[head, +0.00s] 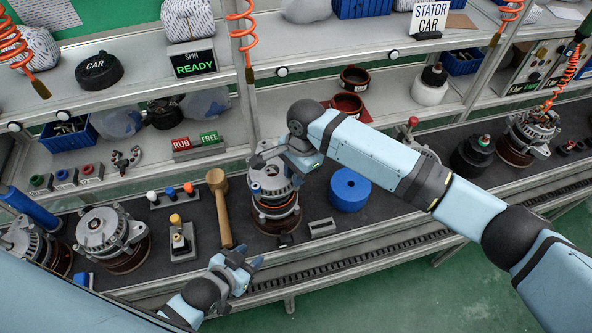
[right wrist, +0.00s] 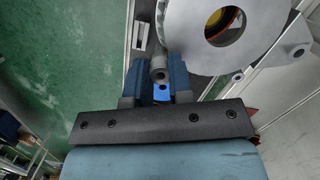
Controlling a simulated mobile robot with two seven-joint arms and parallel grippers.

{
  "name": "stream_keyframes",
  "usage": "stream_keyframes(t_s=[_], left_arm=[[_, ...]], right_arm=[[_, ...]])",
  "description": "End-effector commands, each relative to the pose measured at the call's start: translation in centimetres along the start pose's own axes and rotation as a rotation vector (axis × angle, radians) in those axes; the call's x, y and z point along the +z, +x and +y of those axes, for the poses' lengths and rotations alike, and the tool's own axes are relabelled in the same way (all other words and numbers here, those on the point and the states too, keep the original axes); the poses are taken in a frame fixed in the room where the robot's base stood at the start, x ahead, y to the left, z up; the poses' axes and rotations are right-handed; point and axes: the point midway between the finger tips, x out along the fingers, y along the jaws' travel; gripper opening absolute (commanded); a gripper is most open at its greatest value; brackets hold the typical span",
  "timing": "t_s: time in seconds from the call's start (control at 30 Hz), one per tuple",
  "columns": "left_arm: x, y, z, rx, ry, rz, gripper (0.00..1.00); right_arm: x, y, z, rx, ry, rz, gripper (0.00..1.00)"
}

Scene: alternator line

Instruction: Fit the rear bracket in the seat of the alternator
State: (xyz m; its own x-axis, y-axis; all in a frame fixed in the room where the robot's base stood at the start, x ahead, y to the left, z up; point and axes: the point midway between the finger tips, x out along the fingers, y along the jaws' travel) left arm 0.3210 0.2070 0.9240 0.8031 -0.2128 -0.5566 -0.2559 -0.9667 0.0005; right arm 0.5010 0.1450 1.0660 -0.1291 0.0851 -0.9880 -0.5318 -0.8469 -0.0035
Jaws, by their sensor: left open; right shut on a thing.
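The rear bracket (head: 270,178), a silver-grey ring-shaped casting with lugs, is at the top of the middle alternator (head: 276,212) on the bench. In the right wrist view the bracket (right wrist: 204,44) is large, with orange and yellow showing through its central hole. My right gripper (head: 291,161) is shut on the bracket at its edge. The wrist view shows its blue fingers (right wrist: 157,90) around a grey boss. I cannot tell whether the bracket touches the seat, which is hidden below it. My left gripper (head: 243,266) is open and empty at the bench's front edge.
A wooden mallet (head: 220,205) lies left of the alternator, and a blue roll (head: 349,189) stands to its right. A small grey block (head: 322,227) sits in front. Other alternators (head: 108,232) stand at left. Shelves (head: 240,125) rise behind.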

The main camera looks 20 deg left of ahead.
Motion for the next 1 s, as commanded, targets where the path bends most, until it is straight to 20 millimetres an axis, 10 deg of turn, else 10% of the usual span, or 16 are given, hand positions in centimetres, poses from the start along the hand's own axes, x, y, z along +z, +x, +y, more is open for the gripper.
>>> stream_keyframes(t_s=[1.0], left_arm=[[-1.4, -0.2, 0.1, -0.002, -0.009, 0.012, 0.43]], right_arm=[[0.0, -0.1, -0.1, -0.005, 0.011, 0.0, 0.0]])
